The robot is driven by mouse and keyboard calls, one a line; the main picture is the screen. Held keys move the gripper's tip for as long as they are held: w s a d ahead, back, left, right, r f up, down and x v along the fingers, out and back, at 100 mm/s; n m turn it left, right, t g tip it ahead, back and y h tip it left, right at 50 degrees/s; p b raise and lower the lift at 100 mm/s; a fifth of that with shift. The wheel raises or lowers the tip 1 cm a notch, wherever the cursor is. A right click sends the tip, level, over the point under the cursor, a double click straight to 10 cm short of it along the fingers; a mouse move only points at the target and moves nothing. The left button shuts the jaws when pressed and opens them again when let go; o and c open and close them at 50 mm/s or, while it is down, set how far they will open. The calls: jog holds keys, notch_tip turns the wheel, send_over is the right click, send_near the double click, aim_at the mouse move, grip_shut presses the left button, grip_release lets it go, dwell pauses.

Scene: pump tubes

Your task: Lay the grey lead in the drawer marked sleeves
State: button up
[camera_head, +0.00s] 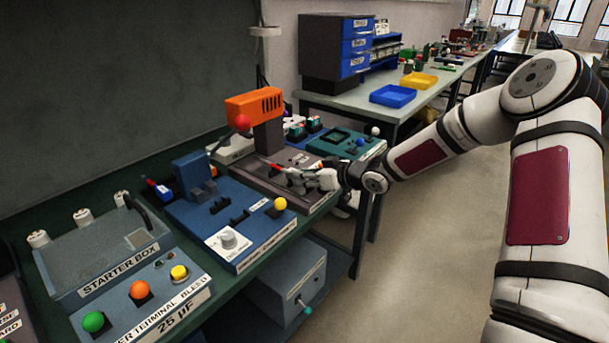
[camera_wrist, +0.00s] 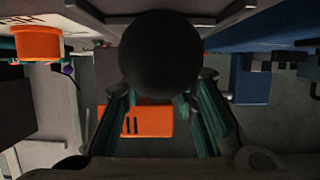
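My gripper (camera_head: 285,172) is low over the grey-brown panel (camera_head: 248,178) on the near bench, below the orange machine head (camera_head: 255,105). In the wrist view its teal-padded fingers (camera_wrist: 160,110) stand apart, with a gap between them. A dark round thing (camera_wrist: 160,52) fills the upper middle, close to the camera; I cannot tell whether the fingers touch it. A blue drawer unit (camera_head: 357,45) with several labelled drawers, all seeming shut, stands on the far bench. Its labels are too small to read. I cannot pick out the grey lead for certain.
A blue panel (camera_head: 250,252) with a yellow knob lies left of my gripper, and a teal panel (camera_head: 346,148) lies right. Open floor (camera_head: 430,220) lies beside the benches.

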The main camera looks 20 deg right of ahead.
jog(key=shift+o, duration=1.1)
jog(key=shift+b, duration=0.35)
